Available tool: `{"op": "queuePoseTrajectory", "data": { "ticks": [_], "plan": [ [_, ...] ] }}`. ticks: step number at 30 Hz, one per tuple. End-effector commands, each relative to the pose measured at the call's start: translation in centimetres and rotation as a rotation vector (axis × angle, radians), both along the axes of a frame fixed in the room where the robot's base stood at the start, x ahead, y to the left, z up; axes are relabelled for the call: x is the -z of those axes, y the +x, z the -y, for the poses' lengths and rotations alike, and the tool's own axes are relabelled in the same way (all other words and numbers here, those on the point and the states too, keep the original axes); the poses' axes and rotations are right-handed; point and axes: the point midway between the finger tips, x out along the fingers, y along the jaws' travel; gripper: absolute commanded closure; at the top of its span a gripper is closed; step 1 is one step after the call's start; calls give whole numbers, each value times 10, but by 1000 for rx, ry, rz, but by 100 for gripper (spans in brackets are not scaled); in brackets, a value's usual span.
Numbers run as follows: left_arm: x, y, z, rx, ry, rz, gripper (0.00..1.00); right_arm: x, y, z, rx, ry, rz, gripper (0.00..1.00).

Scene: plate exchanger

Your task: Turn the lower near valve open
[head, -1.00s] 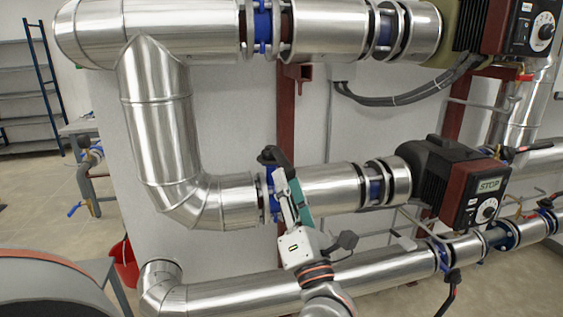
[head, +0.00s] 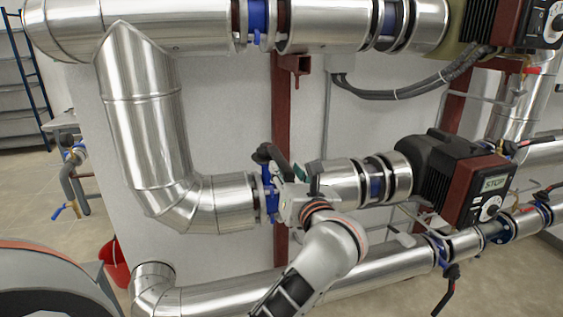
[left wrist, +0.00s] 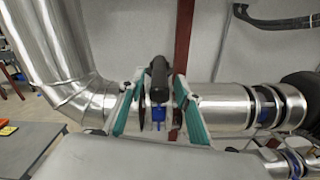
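The lower near valve is blue (head: 270,190) with a black lever handle (head: 272,157), set in the lower silver pipe right of its elbow. In the left wrist view the black handle (left wrist: 158,78) points up, with the blue valve body (left wrist: 158,115) below it. My left gripper (head: 287,178) is at the valve, partly hidden by its own wrist. In the left wrist view its two teal fingers (left wrist: 158,88) are apart, one on each side of the handle, with visible gaps. My right gripper is not in view.
A dark red pump with a STOP display (head: 465,185) sits to the right on the same pipe. A lower pipe (head: 225,293) runs beneath, with a black-handled valve (head: 449,285). A dark red post (head: 281,110) stands behind. A red bucket (head: 116,265) is at left.

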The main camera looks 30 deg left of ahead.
Motion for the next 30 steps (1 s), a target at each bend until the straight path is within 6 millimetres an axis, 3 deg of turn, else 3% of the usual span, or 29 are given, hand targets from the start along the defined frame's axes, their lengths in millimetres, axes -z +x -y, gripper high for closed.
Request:
{"op": "queuePoseTrajectory", "data": {
  "ticks": [9,19,20,24,30],
  "plan": [
    [-1,25,-31,-3,3,0,66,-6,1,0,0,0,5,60],
    [0,28,-34,-1,0,0,66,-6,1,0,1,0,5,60],
    [0,28,-34,-1,0,0,69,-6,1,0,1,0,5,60],
    [0,28,-34,-1,0,0,100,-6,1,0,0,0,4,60],
    [0,28,-34,-2,0,0,100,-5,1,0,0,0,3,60]
  ]
}}
